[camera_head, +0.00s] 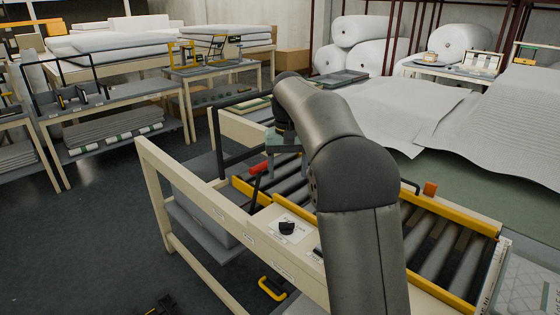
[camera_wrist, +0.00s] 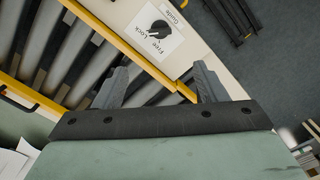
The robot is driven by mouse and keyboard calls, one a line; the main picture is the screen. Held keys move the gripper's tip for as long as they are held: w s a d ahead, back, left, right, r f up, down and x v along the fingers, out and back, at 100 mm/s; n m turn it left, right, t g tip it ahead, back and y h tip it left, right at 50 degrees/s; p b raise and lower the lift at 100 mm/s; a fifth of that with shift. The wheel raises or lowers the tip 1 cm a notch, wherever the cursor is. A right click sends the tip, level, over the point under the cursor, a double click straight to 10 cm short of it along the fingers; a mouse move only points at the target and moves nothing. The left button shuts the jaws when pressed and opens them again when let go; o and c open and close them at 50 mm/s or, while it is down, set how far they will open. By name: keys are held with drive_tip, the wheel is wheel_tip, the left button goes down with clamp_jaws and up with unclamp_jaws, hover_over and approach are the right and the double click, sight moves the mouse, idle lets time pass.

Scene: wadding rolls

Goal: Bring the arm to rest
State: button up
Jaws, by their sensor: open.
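My arm (camera_head: 350,170) arches over a roller conveyor from the lower middle of the head view. My gripper shows only in part beyond the bend, above the rollers, and its fingertips are hard to make out there. In the wrist view, my gripper (camera_wrist: 162,80) has its two grey fingers spread apart with nothing between them. Behind the fingers lie the conveyor's yellow rail (camera_wrist: 130,48) and cream frame edge. A black knob on a white "Free Lock" label (camera_wrist: 165,40) sits just past the fingers in that view.
The conveyor's rollers (camera_head: 440,250) run beneath my arm. A red-handled lever (camera_head: 258,169) stands beside my gripper. White wadding sheets (camera_head: 490,125) cover the green table at right, with large rolls (camera_head: 370,58) behind. Shelved tables (camera_head: 110,115) stand left. Dark floor (camera_head: 90,230) is mostly open at lower left.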

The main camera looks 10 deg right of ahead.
drive_tip(key=s+f, duration=0.4)
drive_tip(key=s, duration=0.8)
drive_tip(key=s+f+n, duration=0.1)
drive_tip(key=s+f, duration=0.3)
drive_tip(key=s, duration=0.7)
drive_tip(key=s+a+f, duration=0.1)
drive_tip(key=s+f, duration=0.4)
drive_tip(key=s, duration=0.7)
drive_tip(key=shift+s+n+t, duration=0.3)
drive_tip(key=shift+a, duration=0.1)
